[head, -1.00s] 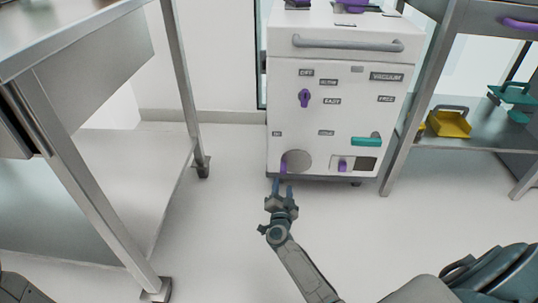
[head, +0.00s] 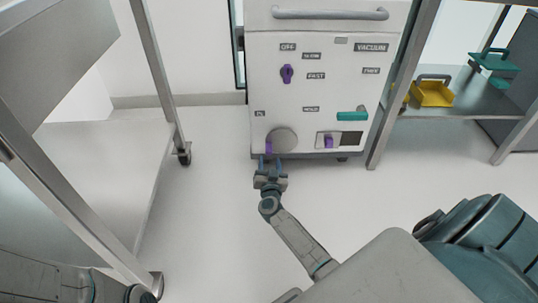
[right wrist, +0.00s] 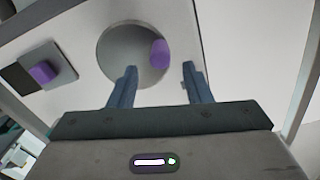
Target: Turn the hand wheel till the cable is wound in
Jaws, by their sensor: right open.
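The hand wheel (head: 284,139) is a grey disc low on the left of the white cabinet's front, with a purple handle (head: 268,148) at its left edge. My right gripper (head: 268,162) is open just below the handle in the head view. In the right wrist view, the wheel (right wrist: 117,42) fills the upper middle, and its purple handle (right wrist: 160,53) appears between the two open fingers (right wrist: 159,70), with nothing clamped. I cannot tell whether a finger touches it. No cable can be made out. My left arm shows at the lower left, its gripper out of view.
The white cabinet (head: 315,95) carries a purple knob (head: 287,74), a teal lever (head: 351,117) and a purple switch (head: 328,142). A metal table (head: 100,165) stands left. A shelf (head: 455,105) at right holds a yellow bin (head: 434,93). Floor between is clear.

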